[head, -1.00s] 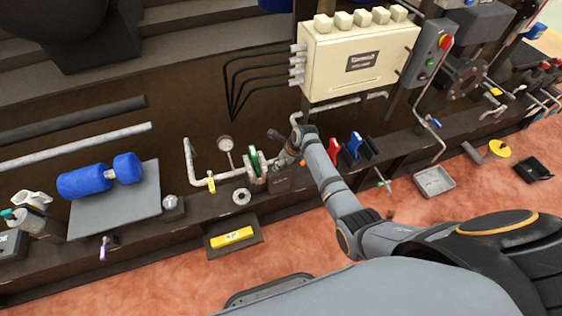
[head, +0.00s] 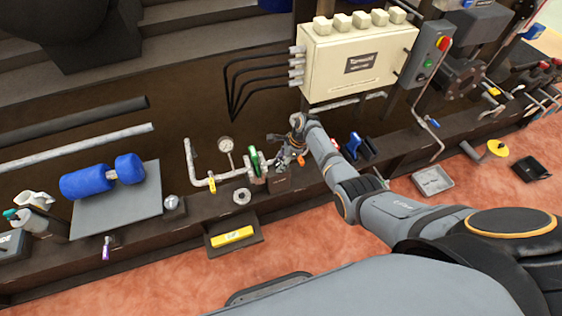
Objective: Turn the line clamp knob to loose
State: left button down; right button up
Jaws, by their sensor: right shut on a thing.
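My right gripper (head: 283,158) is at the pipe fitting just right of the green disc (head: 255,163). It is shut on a small part there, which I take to be the line clamp knob. The fingers and wrist mostly hide that part, so its turn position cannot be read. A dark block (head: 280,184) stands just below the gripper. My left gripper is not in view.
A pressure gauge (head: 225,144) and a pipe with a yellow handle (head: 212,182) are left of the gripper. A cream control box (head: 357,60) is above right. Blue-handled parts (head: 353,145) stand close right of my arm. The orange floor in front has free room.

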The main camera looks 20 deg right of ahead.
jog(key=shift+w+f+n, duration=0.1)
jog(key=shift+n, duration=0.4)
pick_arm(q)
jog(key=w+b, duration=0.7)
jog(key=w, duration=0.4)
pick_arm(e)
jog(key=n+g, duration=0.1)
jog(key=n, duration=0.2)
jog(key=n+g, duration=0.2)
jog(key=n, duration=0.2)
jog(key=shift+w+f, duration=0.15)
jog(key=n+g+b, duration=0.1)
jog(key=n+b, duration=0.1)
jog(key=n, duration=0.1)
jog(key=shift+h+b, duration=0.35)
jog(key=shift+h, duration=0.05)
jog(key=shift+a+r+n, duration=0.1)
jog(key=shift+r+n, duration=0.1)
jog(key=shift+n, duration=0.1)
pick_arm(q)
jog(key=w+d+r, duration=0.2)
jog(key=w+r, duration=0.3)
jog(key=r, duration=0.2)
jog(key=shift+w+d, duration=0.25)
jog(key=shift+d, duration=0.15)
pick_arm(e)
jog(key=o, duration=1.1)
jog(key=shift+o, duration=0.2)
jog(key=shift+r, duration=0.1)
